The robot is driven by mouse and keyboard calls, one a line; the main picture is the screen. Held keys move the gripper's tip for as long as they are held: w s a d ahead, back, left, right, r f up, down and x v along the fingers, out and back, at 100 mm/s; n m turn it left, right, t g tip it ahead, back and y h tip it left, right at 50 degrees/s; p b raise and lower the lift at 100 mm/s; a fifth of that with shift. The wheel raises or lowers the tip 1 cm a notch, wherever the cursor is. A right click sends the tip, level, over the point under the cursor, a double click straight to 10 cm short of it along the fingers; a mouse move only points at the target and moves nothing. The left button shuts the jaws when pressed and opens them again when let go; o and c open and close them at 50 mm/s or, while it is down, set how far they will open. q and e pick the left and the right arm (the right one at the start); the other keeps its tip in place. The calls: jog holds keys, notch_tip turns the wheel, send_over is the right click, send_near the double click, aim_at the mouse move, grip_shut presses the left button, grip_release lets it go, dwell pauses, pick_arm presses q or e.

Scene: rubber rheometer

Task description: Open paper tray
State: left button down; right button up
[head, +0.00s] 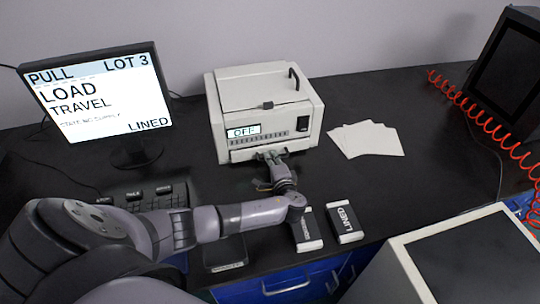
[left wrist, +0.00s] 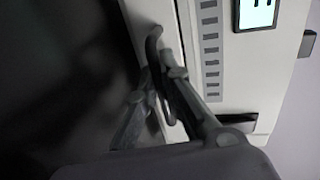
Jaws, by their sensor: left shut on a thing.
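A white box-shaped printer (head: 262,108) stands on the dark bench, with a small display reading "OFF" and a row of keys on its front. The paper tray front (head: 240,154) is the low strip under the keys. It looks shut in the head view. My left gripper (head: 270,164) is at the lower front of the printer. In the left wrist view the left gripper (left wrist: 157,88) is shut on the dark curved tray handle (left wrist: 152,42), one finger on each side. The fingers partly hide the handle. My right gripper is not in view.
White paper sheets (head: 367,139) lie right of the printer. Two dark packs, one the LINED pack (head: 345,224), lie in front right. A monitor (head: 97,95) and keyboard (head: 150,195) stand left. A red coiled hose (head: 492,125) is at right.

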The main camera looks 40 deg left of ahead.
pick_arm(q)
jog(key=v, duration=0.3)
jog(key=shift+s+d+f+p, duration=0.2)
jog(key=shift+d+f+p, duration=0.1)
jog(key=shift+a, duration=0.1)
jog(key=c, duration=1.7)
grip_release()
jog(key=shift+w, duration=0.1)
jog(key=v, duration=1.2)
